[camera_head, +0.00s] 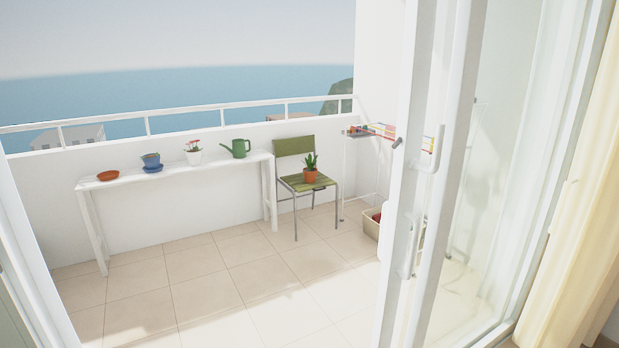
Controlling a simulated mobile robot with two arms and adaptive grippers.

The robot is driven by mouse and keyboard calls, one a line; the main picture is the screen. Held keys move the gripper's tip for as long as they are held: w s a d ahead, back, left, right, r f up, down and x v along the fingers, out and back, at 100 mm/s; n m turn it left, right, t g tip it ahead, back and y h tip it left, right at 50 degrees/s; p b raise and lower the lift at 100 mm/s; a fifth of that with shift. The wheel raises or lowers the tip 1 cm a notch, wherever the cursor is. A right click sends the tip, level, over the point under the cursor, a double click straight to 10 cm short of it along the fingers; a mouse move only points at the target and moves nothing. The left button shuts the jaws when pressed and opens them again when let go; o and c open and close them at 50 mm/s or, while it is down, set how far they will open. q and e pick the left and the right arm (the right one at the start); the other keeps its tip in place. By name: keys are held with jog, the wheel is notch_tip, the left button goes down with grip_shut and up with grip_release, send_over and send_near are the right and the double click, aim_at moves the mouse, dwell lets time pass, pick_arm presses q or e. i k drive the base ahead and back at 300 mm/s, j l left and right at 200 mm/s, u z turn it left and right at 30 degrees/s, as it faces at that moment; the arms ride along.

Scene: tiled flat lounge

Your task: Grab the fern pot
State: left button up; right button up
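I see no plant that is clearly a fern. A terracotta pot (310,176) with a spiky, upright green plant (310,161) stands on the seat of the green chair (290,184). A white pot (194,157) with small reddish flowers stands on the white narrow table (130,172). A blue pot (151,160) on a blue saucer is also on that table, and I cannot make out a plant in it. Neither of my grippers is in view.
The table also bears a terracotta dish (108,176) and a green watering can (236,148). A drying rack (362,160) and a basket (372,224) stand right of the chair. White-framed glass door panels (432,180) take up the right. The tiled floor (215,285) is clear.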

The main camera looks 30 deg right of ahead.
aim_at(311, 173)
jog(key=i+l, duration=0.85)
jog(key=i, duration=0.25)
jog(key=i+l+u, duration=0.1)
jog(key=i+l, duration=0.15)
jog(key=i, duration=0.25)
jog(key=i+l, duration=0.25)
jog(key=i, duration=0.25)
jog(key=i+l+u, duration=0.1)
jog(key=i+l, duration=0.2)
jog(key=i, duration=0.15)
jog(key=i+l, duration=0.3)
jog(key=i+l+u, duration=0.1)
jog(key=i+l, duration=0.15)
jog(key=l, duration=0.25)
jog(key=i+l, duration=0.3)
jog(key=l, duration=0.15)
jog(key=i+l, duration=0.25)
jog(key=l, duration=0.15)
jog(key=i+l+u, duration=0.1)
jog(key=i+l, duration=0.2)
jog(key=l, duration=0.15)
jog(key=i+l, duration=0.25)
jog(key=l, duration=0.2)
